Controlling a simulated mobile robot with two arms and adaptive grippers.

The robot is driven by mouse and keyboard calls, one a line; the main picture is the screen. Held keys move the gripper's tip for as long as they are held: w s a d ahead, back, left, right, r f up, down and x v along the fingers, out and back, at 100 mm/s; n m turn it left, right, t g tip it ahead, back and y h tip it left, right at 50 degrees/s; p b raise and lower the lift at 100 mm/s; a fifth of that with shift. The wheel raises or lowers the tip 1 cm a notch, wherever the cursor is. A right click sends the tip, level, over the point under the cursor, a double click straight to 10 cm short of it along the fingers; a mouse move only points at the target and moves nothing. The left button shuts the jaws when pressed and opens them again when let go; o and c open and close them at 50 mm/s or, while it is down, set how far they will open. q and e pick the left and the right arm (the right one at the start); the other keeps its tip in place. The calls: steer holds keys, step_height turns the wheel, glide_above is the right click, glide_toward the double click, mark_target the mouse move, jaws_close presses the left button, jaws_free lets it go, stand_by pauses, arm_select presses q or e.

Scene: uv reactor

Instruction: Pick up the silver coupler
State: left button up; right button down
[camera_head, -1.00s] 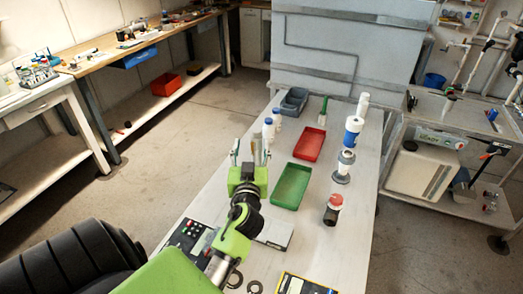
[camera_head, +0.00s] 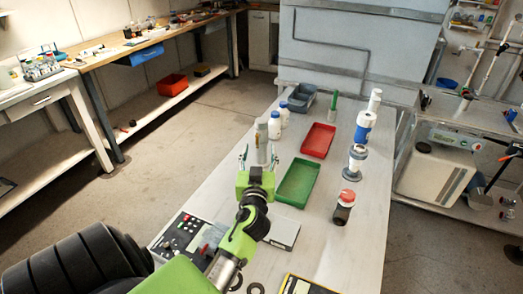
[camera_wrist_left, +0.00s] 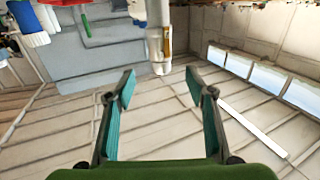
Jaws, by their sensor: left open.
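A grey, silver-looking upright cylinder (camera_head: 262,138), which looks like the silver coupler, stands on the white table beside two white bottles with blue caps. My left gripper (camera_head: 259,156) is open on the near side of it, with the cylinder showing between and beyond the fingers. In the left wrist view the fingers (camera_wrist_left: 160,88) are apart and empty. A pale cylinder (camera_wrist_left: 158,45) with a brass-coloured strip shows just beyond and between the fingertips. The cylinder's lower part is hidden in the head view. My right gripper is not in view.
White bottles (camera_head: 274,126) stand close to the right of the cylinder. A green tray (camera_head: 299,183), a red tray (camera_head: 318,140) and a grey bin (camera_head: 302,98) lie farther right and back. A control box (camera_head: 188,235) sits near the front left. The table's left edge is close.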

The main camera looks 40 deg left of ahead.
mark_target(261, 133)
arm_select(q)
steer(key=p+x, duration=0.1)
steer(key=x, duration=0.5)
steer(key=p+x, duration=0.1)
steer(key=x, duration=0.4)
steer(key=shift+w+a, duration=0.45)
steer(key=shift+w, duration=0.05)
steer(key=c, duration=1.4)
jaws_close()
steer(key=shift+r, duration=0.15)
